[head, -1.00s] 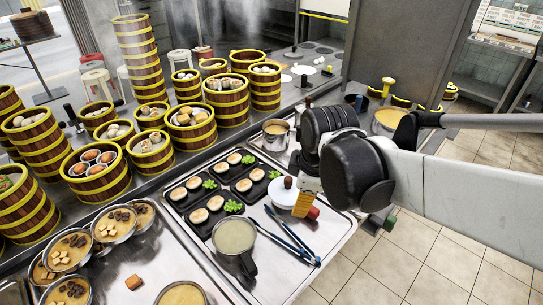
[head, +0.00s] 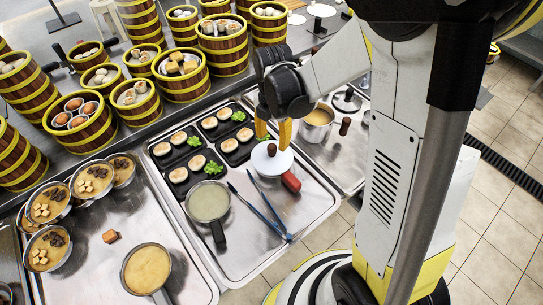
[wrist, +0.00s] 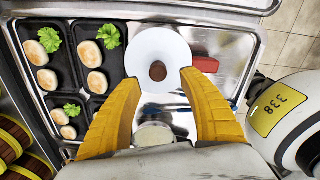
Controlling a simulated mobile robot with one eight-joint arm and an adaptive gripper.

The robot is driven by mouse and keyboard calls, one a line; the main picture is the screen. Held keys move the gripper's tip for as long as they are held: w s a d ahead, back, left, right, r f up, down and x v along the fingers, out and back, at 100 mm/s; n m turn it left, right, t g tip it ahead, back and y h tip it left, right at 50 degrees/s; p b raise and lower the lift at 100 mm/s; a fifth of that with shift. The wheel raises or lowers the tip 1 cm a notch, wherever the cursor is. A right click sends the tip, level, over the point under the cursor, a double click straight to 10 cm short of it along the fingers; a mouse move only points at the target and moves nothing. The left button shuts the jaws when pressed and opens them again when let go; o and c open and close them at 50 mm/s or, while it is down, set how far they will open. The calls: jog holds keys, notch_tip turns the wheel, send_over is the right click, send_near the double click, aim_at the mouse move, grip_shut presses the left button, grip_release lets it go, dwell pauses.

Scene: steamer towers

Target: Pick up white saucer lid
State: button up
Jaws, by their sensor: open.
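The white saucer lid (head: 264,167) is round with a dark brown knob and rests over the metal tray beside the black dishes. In the wrist view the lid (wrist: 140,45) lies just beyond my fingertips, its brown knob (wrist: 157,71) between and ahead of them. My gripper (head: 273,130) is right above the lid, pointing down. Its two yellow fingers (wrist: 160,80) are spread wide, with nothing held between them. The fingertips overlap the lid's sides in the wrist view; I cannot tell whether they touch it. What lies under the lid is hidden.
A red block (head: 291,182) sits close to the lid. Blue tongs (head: 258,212) and a pan (head: 208,202) are nearby. Black dishes (head: 229,146) hold buns and greens. A lidless pot (head: 318,120) stands behind right. Steamer baskets (head: 182,72) crowd the back left.

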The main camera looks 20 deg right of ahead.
aim_at(272, 146)
jog(key=f, duration=0.1)
jog(key=f+b, duration=0.1)
jog(key=f, duration=0.1)
jog(key=f+b, duration=0.1)
jog(key=f, duration=0.1)
jog(key=shift+w, duration=0.25)
jog(key=shift+c, duration=0.5)
grip_shut()
